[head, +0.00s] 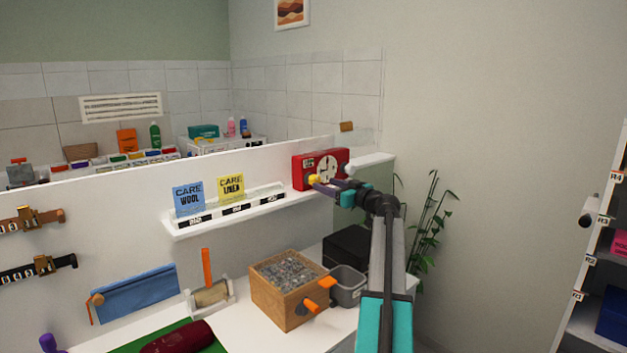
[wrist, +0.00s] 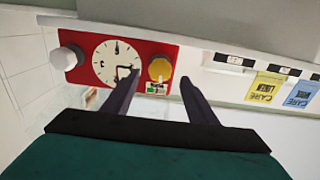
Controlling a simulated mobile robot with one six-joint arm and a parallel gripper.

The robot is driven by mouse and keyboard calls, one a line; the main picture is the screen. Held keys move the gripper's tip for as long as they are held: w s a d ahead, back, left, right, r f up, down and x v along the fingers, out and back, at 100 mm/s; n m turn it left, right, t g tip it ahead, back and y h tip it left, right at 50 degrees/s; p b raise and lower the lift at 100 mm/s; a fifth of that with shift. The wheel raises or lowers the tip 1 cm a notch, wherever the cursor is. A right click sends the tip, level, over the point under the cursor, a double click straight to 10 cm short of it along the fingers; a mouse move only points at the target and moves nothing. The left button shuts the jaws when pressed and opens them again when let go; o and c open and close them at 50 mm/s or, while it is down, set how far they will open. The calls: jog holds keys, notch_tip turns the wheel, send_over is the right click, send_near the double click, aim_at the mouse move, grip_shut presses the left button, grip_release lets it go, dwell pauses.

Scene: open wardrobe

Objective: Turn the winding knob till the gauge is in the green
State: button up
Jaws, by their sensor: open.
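The red gauge box (head: 304,172) is mounted on the white wall panel at the end of the ledge. It carries a round white dial (wrist: 112,58) with dark marks; its needle reading and any green zone are too small to tell. A yellow knob (wrist: 160,69) sits beside the dial, with a small label under it, and shows in the head view (head: 313,180). A white knob (wrist: 67,57) is on the dial's other side. My gripper (wrist: 159,78) is open, its fingertips either side of the yellow knob in the wrist view; contact cannot be told.
The ledge (head: 225,221) beside the box holds blue (head: 188,198) and yellow (head: 231,189) care cards. Below are a wooden box of grey bits (head: 277,304), a grey bin (head: 347,288) and a black box (head: 347,247). A plant (head: 431,225) stands right of my arm.

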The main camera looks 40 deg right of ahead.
aim_at(317, 181)
jog(key=shift+w+d+p, duration=0.15)
jog(key=shift+w+p, duration=0.35)
jog(key=shift+w, duration=1.25)
jog(key=shift+w+d+p, duration=0.1)
jog(key=shift+w+p, duration=0.4)
jog(key=shift+w, duration=1.25)
jog(key=c, duration=1)
jog(key=shift+s+a+f, duration=0.1)
jog(key=shift+a, duration=0.25)
jog(key=shift+c, duration=0.3)
jog(key=shift+d, duration=0.25)
jog(key=shift+m+b, duration=0.3)
jog(key=shift+b, duration=0.05)
